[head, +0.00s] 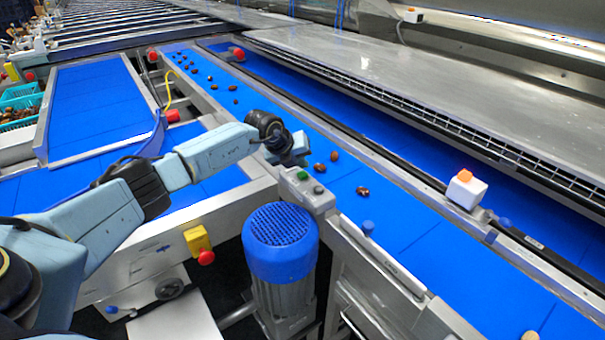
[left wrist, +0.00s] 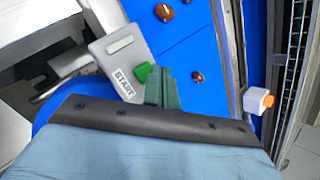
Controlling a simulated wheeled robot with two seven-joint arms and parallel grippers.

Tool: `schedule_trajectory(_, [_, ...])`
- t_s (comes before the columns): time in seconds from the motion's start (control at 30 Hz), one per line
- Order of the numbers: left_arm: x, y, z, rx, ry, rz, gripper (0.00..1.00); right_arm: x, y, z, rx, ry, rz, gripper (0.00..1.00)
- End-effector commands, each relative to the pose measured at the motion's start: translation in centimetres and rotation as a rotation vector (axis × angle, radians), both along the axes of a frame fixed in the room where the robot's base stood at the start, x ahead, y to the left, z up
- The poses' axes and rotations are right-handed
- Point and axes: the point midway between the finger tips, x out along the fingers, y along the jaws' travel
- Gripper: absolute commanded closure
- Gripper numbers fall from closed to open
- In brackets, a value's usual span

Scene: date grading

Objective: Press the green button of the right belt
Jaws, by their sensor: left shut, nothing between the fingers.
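A grey control box (head: 307,192) stands on the near edge of the right blue belt (head: 420,240). Its green button (head: 303,175) is at the far end of the box, with a grey button nearer. In the left wrist view the green button (left wrist: 143,72) shows beside a START label (left wrist: 124,83). My left gripper (head: 300,163) is just beyond the box, pointing down. Its green fingers (left wrist: 163,85) are shut and empty, and their tips appear right beside the green button. I cannot tell whether they touch it. My right gripper is out of view.
Several brown dates (head: 362,191) lie on the right belt. A blue-topped motor (head: 280,245) stands below the box. A yellow box with a red knob (head: 205,257) is at the lower left. A white sensor box with an orange top (head: 467,192) sits on the belt's far rail.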

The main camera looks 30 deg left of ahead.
Motion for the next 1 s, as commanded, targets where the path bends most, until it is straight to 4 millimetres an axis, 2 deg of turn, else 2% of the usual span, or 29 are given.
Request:
schedule_trajectory(0.57, [-0.01, 0.0, -0.02, 0.0, 0.0, 0.0, 1.0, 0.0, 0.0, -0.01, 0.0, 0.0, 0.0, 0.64])
schedule_trajectory(1.0, [-0.01, -0.01, -0.88, 0.0, 0.0, 0.0, 1.0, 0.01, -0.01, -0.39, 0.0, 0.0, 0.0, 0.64])
